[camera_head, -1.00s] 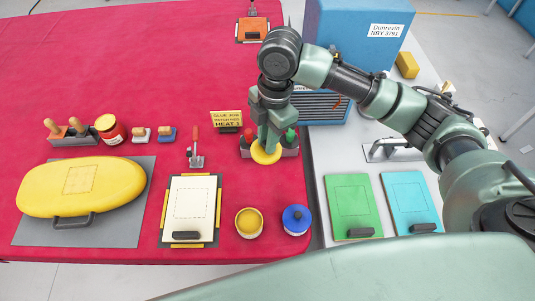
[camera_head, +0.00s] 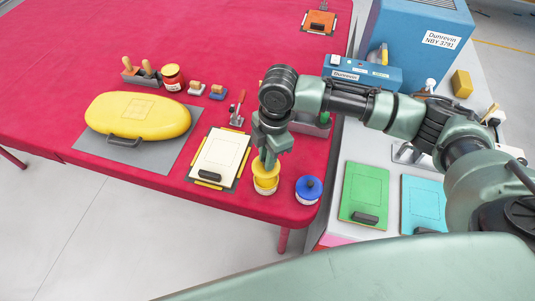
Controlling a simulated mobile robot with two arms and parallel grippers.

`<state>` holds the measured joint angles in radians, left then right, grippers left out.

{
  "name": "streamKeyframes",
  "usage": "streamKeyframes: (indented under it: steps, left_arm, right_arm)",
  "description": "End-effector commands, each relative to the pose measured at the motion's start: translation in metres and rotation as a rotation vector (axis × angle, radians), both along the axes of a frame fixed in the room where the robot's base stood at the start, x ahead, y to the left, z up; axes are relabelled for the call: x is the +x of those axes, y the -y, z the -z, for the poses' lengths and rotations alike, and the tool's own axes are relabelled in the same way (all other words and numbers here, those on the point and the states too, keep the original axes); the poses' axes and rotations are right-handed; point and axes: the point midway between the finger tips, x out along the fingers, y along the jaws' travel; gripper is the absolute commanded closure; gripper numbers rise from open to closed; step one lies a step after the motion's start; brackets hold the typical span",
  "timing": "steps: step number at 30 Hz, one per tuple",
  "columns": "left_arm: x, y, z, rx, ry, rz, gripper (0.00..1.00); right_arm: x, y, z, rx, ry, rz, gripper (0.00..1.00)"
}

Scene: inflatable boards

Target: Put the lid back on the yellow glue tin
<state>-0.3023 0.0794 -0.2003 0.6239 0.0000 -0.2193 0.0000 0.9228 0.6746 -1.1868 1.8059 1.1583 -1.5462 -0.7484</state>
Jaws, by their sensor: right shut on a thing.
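My right gripper (camera_head: 268,163) points down and is shut on the yellow lid (camera_head: 265,169). The lid is right over the yellow glue tin (camera_head: 265,193), near the front edge of the red table. Lid and tin overlap in the picture; the lid looks slightly above the rim, but I cannot tell whether they touch. The tin stands upright, its opening partly hidden by the lid. A tin with a blue lid (camera_head: 309,187) stands to its right. My left gripper is not in view.
A clipboard with a white sheet (camera_head: 218,157) lies just left of the tin. A grey holder (camera_head: 313,126) stands behind, partly hidden by my arm. The yellow inflatable board (camera_head: 138,114) lies farther left. Green (camera_head: 365,192) and cyan (camera_head: 424,204) boards lie on the side table.

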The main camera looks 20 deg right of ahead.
Motion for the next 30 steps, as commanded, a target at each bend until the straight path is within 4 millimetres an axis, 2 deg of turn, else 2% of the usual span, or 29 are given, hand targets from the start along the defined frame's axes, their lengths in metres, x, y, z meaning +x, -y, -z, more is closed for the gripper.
streamKeyframes:
  steps: [2,5,8,16,24,30]
  left_arm:
    - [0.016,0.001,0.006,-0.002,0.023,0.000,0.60]
    - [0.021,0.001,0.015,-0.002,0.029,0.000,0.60]
    - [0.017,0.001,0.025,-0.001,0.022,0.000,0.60]
    - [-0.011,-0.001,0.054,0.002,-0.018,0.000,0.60]
    - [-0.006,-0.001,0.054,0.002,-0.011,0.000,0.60]
    - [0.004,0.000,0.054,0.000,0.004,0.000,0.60]
  right_arm:
    - [0.000,0.000,0.007,0.000,0.000,-0.001,1.00]
    - [0.000,0.000,0.013,0.000,0.000,-0.001,1.00]
    - [0.000,0.000,0.021,0.000,0.000,-0.002,1.00]
    - [0.000,0.000,0.042,0.000,0.001,-0.002,1.00]
    - [0.000,0.000,0.058,0.001,0.000,0.000,1.00]
    - [0.000,0.000,0.060,0.001,0.000,-0.001,1.00]
